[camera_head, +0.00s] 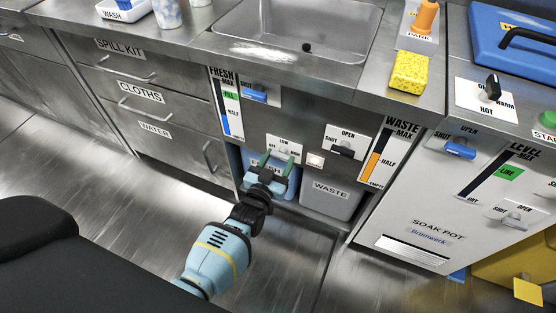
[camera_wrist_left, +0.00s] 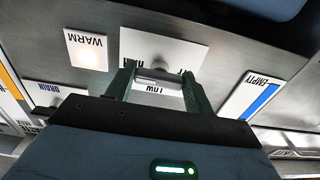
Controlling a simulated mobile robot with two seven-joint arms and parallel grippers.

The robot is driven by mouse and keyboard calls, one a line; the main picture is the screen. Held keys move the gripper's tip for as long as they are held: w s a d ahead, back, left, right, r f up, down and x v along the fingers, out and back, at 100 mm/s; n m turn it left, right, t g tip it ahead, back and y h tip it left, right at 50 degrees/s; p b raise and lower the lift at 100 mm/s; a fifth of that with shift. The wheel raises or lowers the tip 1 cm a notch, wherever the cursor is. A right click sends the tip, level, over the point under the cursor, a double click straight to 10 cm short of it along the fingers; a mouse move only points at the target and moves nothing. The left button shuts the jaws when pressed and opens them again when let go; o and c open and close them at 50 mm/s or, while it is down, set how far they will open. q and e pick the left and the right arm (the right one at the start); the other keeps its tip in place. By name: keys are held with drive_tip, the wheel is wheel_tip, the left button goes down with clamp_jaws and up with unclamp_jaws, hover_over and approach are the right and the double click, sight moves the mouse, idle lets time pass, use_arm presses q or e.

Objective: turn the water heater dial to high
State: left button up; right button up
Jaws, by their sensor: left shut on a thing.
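The water heater dial plate (camera_head: 284,148) is a white label below the sink, with LOW at its top. It also shows upside down in the left wrist view (camera_wrist_left: 185,52). The grey dial (camera_wrist_left: 158,76) has a bar-shaped grip between my left gripper's green fingers. My left gripper (camera_head: 276,163) reaches up to the plate from below and is shut on the dial. The fingers and the view angle hide much of the dial and plate lettering, so I cannot read its setting. My right gripper is not in view.
A WARM indicator (camera_wrist_left: 88,50) looks lit beside the plate. A black SHUT/OPEN valve handle (camera_head: 343,151) is to the right. A blue bin (camera_head: 249,160) and a grey WASTE bin (camera_head: 331,201) stand below. The sink (camera_head: 300,28) is above; open floor lies in front.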

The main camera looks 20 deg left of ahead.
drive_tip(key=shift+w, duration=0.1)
use_arm(q)
drive_tip(key=o, duration=0.8)
drive_tip(key=shift+o, duration=0.9)
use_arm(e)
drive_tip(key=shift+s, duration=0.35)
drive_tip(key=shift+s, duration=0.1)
use_arm(q)
drive_tip(key=s+p, duration=0.2)
drive_tip(key=s, duration=0.5)
drive_tip(key=shift+s+a, duration=0.15)
drive_tip(key=shift+s, duration=0.25)
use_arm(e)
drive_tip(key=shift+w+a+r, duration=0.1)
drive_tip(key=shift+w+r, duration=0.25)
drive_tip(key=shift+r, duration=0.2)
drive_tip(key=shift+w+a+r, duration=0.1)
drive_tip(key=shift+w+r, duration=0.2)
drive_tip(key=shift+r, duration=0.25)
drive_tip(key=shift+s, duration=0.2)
